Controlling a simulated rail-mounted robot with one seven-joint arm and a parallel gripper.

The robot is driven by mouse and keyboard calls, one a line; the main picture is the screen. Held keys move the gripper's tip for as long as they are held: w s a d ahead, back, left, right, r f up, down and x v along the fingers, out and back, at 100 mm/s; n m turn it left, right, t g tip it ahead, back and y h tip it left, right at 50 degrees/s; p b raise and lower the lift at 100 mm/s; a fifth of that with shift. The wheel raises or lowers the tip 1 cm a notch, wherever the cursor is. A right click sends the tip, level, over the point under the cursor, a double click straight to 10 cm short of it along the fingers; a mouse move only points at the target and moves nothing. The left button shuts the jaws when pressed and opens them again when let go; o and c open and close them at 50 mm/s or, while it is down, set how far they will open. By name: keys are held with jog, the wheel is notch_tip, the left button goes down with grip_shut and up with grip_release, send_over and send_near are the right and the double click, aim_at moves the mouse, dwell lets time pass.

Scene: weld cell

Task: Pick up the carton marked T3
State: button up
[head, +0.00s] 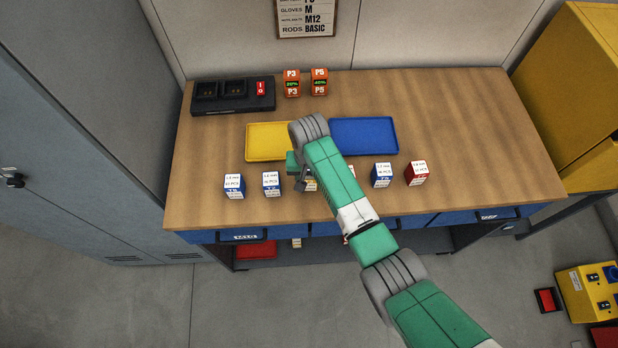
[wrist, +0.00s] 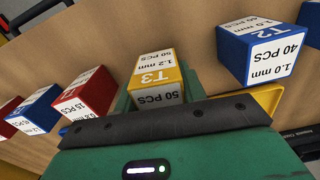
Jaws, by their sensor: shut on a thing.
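The carton marked T3 (wrist: 157,80) is yellow and white, with 1.2 mm and 50 PCS on its label. In the wrist view it sits between the green fingers of my gripper (wrist: 160,88), which is shut on it. In the head view my gripper (head: 304,178) is over the row of cartons near the front of the bench, and my arm hides most of the T3 carton (head: 312,186). I cannot tell whether the carton touches the bench.
A blue T2 carton (wrist: 262,52) stands beside it; a red carton (wrist: 86,96) is on the other side. More cartons stand along the wooden bench (head: 460,130). Behind lie a yellow tray (head: 262,142), a blue tray (head: 375,138), a charger (head: 232,96) and two orange batteries (head: 292,83).

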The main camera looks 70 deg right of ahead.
jog(key=shift+s+a+r, duration=0.1)
jog(key=shift+s+r, duration=0.05)
jog(key=shift+r, duration=0.45)
jog(key=shift+s+a+r, duration=0.1)
jog(key=shift+s+r, duration=0.05)
jog(key=shift+r, duration=0.4)
jog(key=s+a+p, duration=0.1)
jog(key=s+a, duration=0.1)
jog(key=s, duration=0.5)
jog(key=s+a+r, duration=0.1)
jog(key=s+a, duration=0.2)
jog(key=s, duration=0.4)
jog(key=shift+s+p, duration=0.25)
jog(key=shift+p, duration=0.1)
jog(key=shift+w+a+r, duration=0.1)
jog(key=shift+w+r, duration=0.05)
